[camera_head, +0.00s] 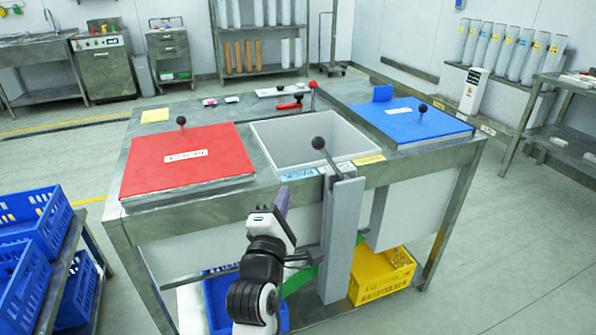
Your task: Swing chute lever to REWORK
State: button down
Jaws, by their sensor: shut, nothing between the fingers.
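The chute lever (329,160) has a black ball knob and a thin shaft. It stands at the front edge of the metal table, at the top of a grey upright channel (342,240), and leans left. A light blue label (297,174) lies on the rim to its left and a yellow label (368,160) to its right; their wording is too small to read surely. My gripper (281,202) is shut and empty, in front of the table edge, left of and below the knob, apart from it. My arm partly hides the green part (299,283) below.
The table has a red lid (188,158) at left, an open grey bin (285,135) in the middle and a blue lid (408,122) at right. Below stand a blue crate (218,300) and a yellow crate (382,278). Blue crates (30,225) stand at far left. Floor at right is clear.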

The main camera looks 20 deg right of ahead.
jog(key=d+p+x, duration=0.1)
jog(key=x, duration=0.5)
jog(key=s+d+r+p+x, duration=0.1)
jog(key=p+x, duration=0.1)
jog(key=x, duration=0.4)
jog(key=shift+d, duration=0.25)
jog(key=shift+s+r+p, duration=0.1)
jog(key=shift+r+p, duration=0.1)
jog(key=shift+p, duration=0.15)
